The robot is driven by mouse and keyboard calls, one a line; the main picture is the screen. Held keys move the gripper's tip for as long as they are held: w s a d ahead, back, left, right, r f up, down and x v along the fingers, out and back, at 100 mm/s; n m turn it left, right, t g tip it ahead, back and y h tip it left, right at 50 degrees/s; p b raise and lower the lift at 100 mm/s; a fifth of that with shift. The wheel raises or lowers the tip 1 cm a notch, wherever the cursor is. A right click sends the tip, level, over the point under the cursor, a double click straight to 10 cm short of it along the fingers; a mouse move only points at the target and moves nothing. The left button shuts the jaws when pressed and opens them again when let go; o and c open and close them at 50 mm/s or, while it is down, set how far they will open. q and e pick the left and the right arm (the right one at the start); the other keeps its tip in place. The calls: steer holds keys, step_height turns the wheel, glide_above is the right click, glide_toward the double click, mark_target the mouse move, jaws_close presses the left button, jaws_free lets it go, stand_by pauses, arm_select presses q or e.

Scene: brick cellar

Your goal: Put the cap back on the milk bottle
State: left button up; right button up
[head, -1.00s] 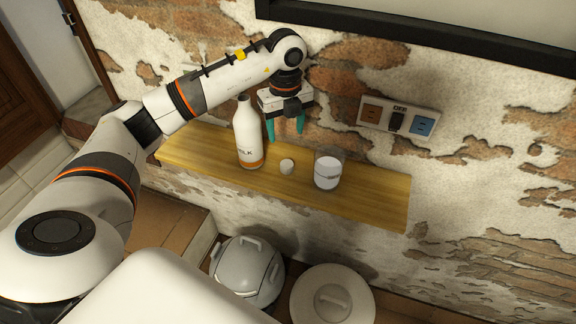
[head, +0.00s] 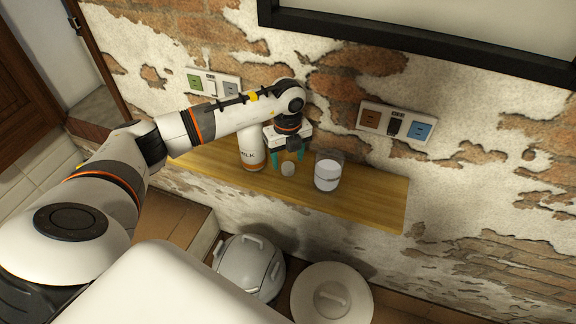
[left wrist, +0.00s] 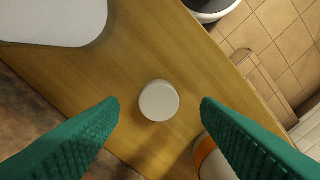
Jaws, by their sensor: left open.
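The milk bottle (head: 251,158) stands upright on the wooden shelf (head: 376,203), white with an orange band near its base; my left arm hides its neck in the head view. The small white cap (head: 288,169) lies on the shelf just right of the bottle. My left gripper (head: 287,159), with green fingers, is open and points down over the cap. In the left wrist view the cap (left wrist: 159,101) sits between the spread fingertips, untouched. The bottle's lower part (left wrist: 213,160) shows beside one finger. My right gripper is not in view.
Socket plates (head: 396,123) are on the brick wall behind. A grey lidded pot (head: 248,268) and a white round lid (head: 332,292) are below. The shelf's right end is clear.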

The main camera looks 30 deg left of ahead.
mark_target(288, 166)
arm_select(q)
steer(key=shift+f, duration=1.5)
steer(key=c, duration=1.1)
